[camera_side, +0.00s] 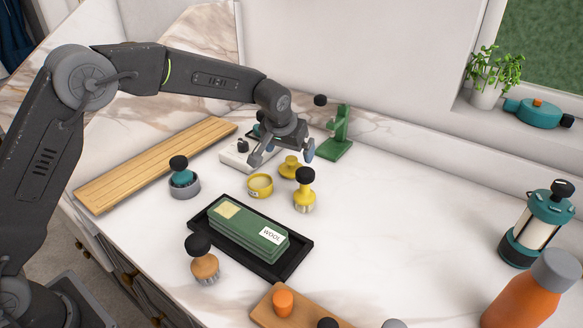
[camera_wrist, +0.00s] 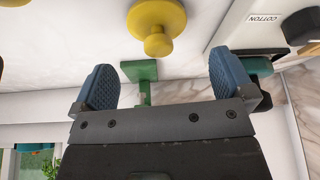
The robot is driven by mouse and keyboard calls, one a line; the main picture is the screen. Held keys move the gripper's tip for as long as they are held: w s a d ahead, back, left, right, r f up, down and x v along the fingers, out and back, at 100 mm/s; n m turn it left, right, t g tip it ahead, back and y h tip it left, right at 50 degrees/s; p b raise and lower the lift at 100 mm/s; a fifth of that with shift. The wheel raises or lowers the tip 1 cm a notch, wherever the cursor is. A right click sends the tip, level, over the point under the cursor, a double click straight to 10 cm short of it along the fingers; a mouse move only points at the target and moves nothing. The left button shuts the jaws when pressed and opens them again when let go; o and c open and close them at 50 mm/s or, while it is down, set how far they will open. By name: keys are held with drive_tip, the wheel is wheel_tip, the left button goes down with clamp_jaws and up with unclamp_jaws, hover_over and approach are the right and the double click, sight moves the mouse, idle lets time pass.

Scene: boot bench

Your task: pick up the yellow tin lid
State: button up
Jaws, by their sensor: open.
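The yellow tin lid (camera_side: 290,168) lies on the marble top, a round disc with a knob in its middle. It also shows at the top of the wrist view (camera_wrist: 157,18), knob towards the camera. My gripper (camera_side: 282,154) is open and empty, just above and behind the lid in the side view. In the wrist view its blue finger pads (camera_wrist: 164,80) stand wide apart, with the lid beyond them and roughly centred between them sideways. The open yellow tin (camera_side: 260,187) stands in front of the lid, to its left.
A yellow-handled brush (camera_side: 305,190) with a black knob stands close to the lid's front right. A green stand (camera_side: 338,135) is behind right, and a white box (camera_side: 236,156) is to the left. A black tray (camera_side: 293,262) holds green wool pads. The right bench is mostly clear.

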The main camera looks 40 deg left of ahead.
sight(292, 157)
drive_tip(key=x, duration=0.4)
drive_tip(key=shift+f, duration=0.4)
drive_tip(key=c, duration=1)
drive_tip(key=shift+r, duration=0.1)
